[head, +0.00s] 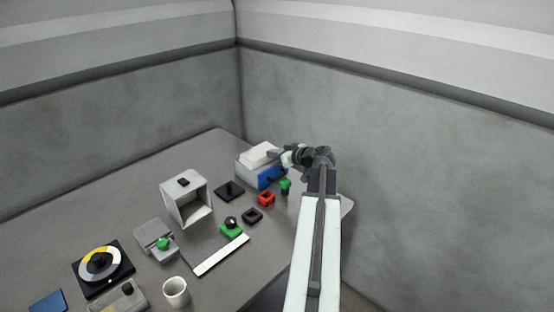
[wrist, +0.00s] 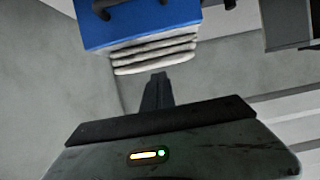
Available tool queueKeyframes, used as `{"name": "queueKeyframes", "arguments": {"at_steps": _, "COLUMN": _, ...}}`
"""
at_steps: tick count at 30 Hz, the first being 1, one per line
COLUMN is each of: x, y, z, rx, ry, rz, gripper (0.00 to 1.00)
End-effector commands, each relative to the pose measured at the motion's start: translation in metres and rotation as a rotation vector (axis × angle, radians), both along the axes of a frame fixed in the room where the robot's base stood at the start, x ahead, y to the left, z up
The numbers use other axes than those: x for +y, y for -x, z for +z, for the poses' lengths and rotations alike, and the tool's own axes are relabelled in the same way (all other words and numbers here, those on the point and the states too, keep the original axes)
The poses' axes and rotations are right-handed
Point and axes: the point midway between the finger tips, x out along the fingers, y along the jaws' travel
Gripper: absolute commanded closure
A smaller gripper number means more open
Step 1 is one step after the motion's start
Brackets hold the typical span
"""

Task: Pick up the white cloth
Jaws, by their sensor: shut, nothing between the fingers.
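The white cloth (head: 258,152) lies folded on top of a blue and light grey box (head: 268,179) at the back of the table in the head view. In the wrist view, the cloth (wrist: 153,52) shows as several stacked white layers against the blue box face (wrist: 135,25). My gripper (head: 274,153) is at the right side of the cloth. In the wrist view, my gripper's fingers (wrist: 158,78) are shut and empty, with their tips close to the cloth's edge. I cannot tell whether they touch it.
A green piece (head: 285,185), a red square piece (head: 266,198) and a black square (head: 229,190) lie near the box. A grey open housing (head: 186,200) stands to the left. A white cup (head: 175,291) is at the front. Grey walls rise behind the table.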

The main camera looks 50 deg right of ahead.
Motion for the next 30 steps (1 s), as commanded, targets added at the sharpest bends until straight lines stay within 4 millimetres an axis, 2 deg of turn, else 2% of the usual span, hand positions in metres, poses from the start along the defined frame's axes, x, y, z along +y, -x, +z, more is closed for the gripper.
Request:
{"name": "queueKeyframes", "arguments": {"at_steps": 3, "x": -0.005, "y": -0.027, "z": 0.000, "rx": -0.001, "ry": 0.000, "rz": 0.000, "gripper": 1.00}}
{"name": "queueKeyframes", "arguments": {"at_steps": 9, "x": -0.007, "y": -0.058, "z": -0.001, "rx": 0.000, "ry": 0.000, "rz": -0.003, "gripper": 1.00}}
{"name": "queueKeyframes", "arguments": {"at_steps": 10, "x": -0.006, "y": -0.055, "z": -0.011, "rx": 0.000, "ry": 0.000, "rz": -0.004, "gripper": 1.00}}
{"name": "queueKeyframes", "arguments": {"at_steps": 12, "x": -0.006, "y": -0.055, "z": -0.016, "rx": 0.000, "ry": -0.001, "rz": -0.004, "gripper": 1.00}}
{"name": "queueKeyframes", "arguments": {"at_steps": 25, "x": -0.004, "y": -0.052, "z": -0.019, "rx": 0.006, "ry": 0.000, "rz": 0.001, "gripper": 1.00}}
{"name": "queueKeyframes", "arguments": {"at_steps": 30, "x": -0.003, "y": -0.033, "z": -0.019, "rx": 0.006, "ry": 0.001, "rz": -0.002, "gripper": 1.00}}
